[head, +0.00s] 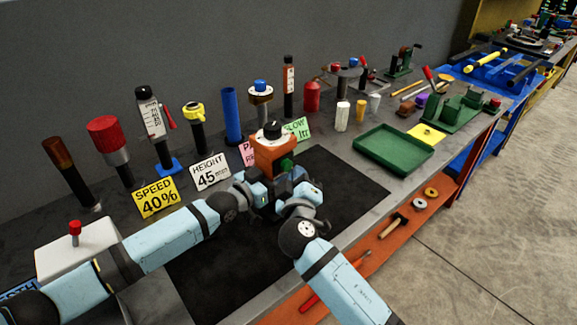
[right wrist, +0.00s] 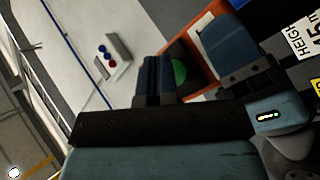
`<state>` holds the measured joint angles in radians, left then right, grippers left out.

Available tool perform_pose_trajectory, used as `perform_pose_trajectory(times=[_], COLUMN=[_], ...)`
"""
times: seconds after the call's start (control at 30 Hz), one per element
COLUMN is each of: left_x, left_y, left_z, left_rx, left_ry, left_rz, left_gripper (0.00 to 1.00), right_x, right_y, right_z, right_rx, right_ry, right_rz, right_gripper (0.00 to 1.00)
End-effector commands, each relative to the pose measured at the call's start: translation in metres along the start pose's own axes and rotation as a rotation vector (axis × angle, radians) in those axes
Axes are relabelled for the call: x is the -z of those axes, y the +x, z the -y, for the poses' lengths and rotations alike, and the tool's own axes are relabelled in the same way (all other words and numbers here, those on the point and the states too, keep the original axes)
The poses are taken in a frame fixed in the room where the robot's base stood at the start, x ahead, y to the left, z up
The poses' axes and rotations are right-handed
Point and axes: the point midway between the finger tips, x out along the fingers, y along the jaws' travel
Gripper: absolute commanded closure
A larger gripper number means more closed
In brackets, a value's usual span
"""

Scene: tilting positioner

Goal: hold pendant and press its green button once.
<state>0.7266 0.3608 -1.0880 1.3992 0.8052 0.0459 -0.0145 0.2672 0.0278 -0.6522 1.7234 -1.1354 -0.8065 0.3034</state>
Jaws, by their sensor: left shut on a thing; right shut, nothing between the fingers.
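The pendant (head: 272,150) is an orange box with a black knob on top, held upright above the black mat. My left gripper (head: 262,186) is shut on its lower part; the fingers are mostly hidden. The green button (head: 287,164) is on the pendant's side facing my right arm. My right gripper (head: 290,184) is shut and empty, close below the button. In the right wrist view, the dark fingertips (right wrist: 156,68) are just beside the green button (right wrist: 179,73), which is partly covered. I cannot tell whether they touch it.
The black mat (head: 350,188) lies under the arms. A green tray (head: 393,149) is to the right. Yellow (head: 156,198) and white (head: 210,173) signs and several upright tools stand behind. A white box with a red-topped lever (head: 78,250) is at the left. An orange lower shelf (head: 381,243) runs along the front.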

Motion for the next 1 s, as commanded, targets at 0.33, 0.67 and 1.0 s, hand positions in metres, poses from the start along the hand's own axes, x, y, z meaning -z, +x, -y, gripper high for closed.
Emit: perform_pose_trajectory(times=[0.33,0.67,1.0], left_x=[-0.001,-0.001,-0.001], left_y=[0.0,0.0,0.0], left_z=[0.0,0.0,0.0], left_rx=[0.0,0.0,0.0], left_ry=[-0.001,-0.001,-0.001], left_rz=[0.001,0.001,0.001], left_gripper=[0.76,0.76,0.76], right_x=[-0.004,-0.014,-0.029], right_y=[-0.005,-0.018,-0.038], right_z=[-0.004,-0.013,-0.028], right_rx=[-0.001,0.0,0.0], right_ry=[0.0,0.001,0.001], right_rz=[0.001,0.003,0.002], right_gripper=[1.0,1.0,1.0])
